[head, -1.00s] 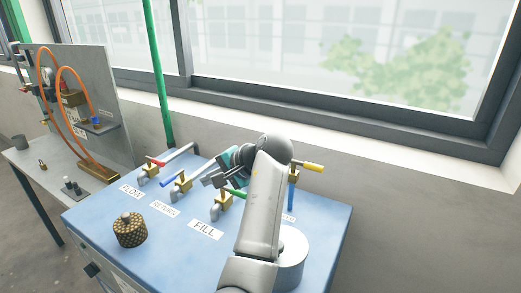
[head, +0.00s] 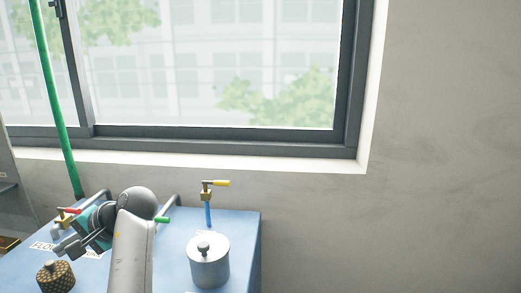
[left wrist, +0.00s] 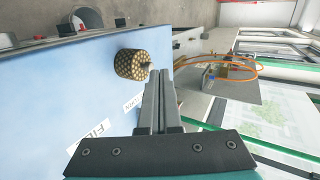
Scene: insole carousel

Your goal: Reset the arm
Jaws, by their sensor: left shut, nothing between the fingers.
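My left gripper (head: 62,250) is shut and empty, low over the left part of the blue cabinet top (head: 170,258) in the head view. Its closed fingers (left wrist: 160,76) show in the left wrist view, with a knurled brass knob (left wrist: 131,64) just beyond them. The knob also shows in the head view (head: 56,276), below the gripper. I cannot tell the exact gap between them. My left arm hides part of the cabinet top and some valves. My right gripper is out of view.
A red handle (head: 70,211), a green handle (head: 162,219) and a yellow-handled valve (head: 214,184) rise from the cabinet. A metal canister (head: 208,264) stands on its right part. A board with orange hoses (left wrist: 232,65) is beyond the cabinet. The wall at right is clear.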

